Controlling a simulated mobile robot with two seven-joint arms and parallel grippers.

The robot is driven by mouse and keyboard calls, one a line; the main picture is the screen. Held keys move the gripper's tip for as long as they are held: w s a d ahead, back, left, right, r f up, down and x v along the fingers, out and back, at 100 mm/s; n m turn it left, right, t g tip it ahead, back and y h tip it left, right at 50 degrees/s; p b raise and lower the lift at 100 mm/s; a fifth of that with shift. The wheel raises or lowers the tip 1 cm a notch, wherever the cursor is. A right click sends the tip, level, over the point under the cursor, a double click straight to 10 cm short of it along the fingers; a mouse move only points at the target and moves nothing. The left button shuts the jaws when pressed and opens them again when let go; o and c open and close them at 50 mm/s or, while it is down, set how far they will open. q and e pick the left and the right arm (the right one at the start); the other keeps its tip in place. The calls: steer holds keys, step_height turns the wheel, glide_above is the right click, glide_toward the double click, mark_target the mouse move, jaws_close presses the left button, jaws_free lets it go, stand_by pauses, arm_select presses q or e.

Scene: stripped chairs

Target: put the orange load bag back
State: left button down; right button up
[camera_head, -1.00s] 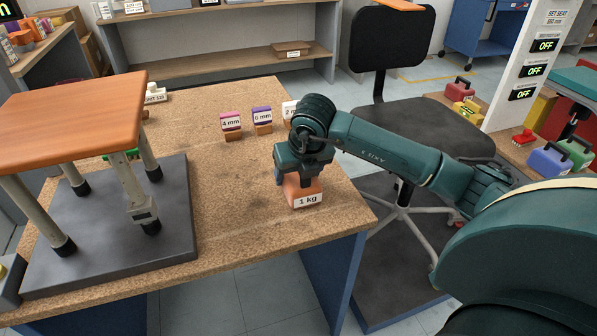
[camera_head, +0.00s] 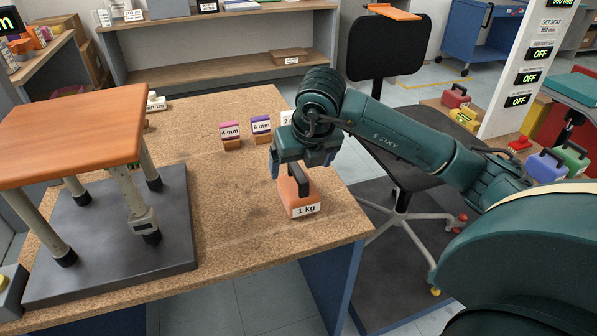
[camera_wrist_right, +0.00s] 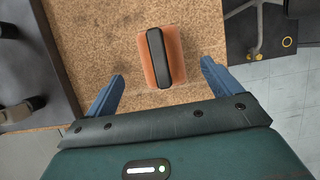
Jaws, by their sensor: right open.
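The orange load bag (camera_head: 297,196), with a dark handle and a "1 kg" label, stands upright on the cork-topped workbench near its right front corner. My right gripper (camera_head: 302,162) is open and empty, just above and behind the bag in the head view. In the right wrist view the orange bag (camera_wrist_right: 161,56) lies ahead between the two spread blue fingers (camera_wrist_right: 160,85), with clear gaps to both. My left gripper is not in view.
A stool (camera_head: 75,125) stands on a dark plate (camera_head: 170,250) at the bench's left. Small "4 mm" (camera_head: 231,133) and "6 mm" (camera_head: 262,129) blocks stand behind. An office chair (camera_head: 388,50) is beyond the right edge. Red, yellow, blue and green bags stand at far right.

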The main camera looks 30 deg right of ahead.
steer(key=shift+v, duration=1.95)
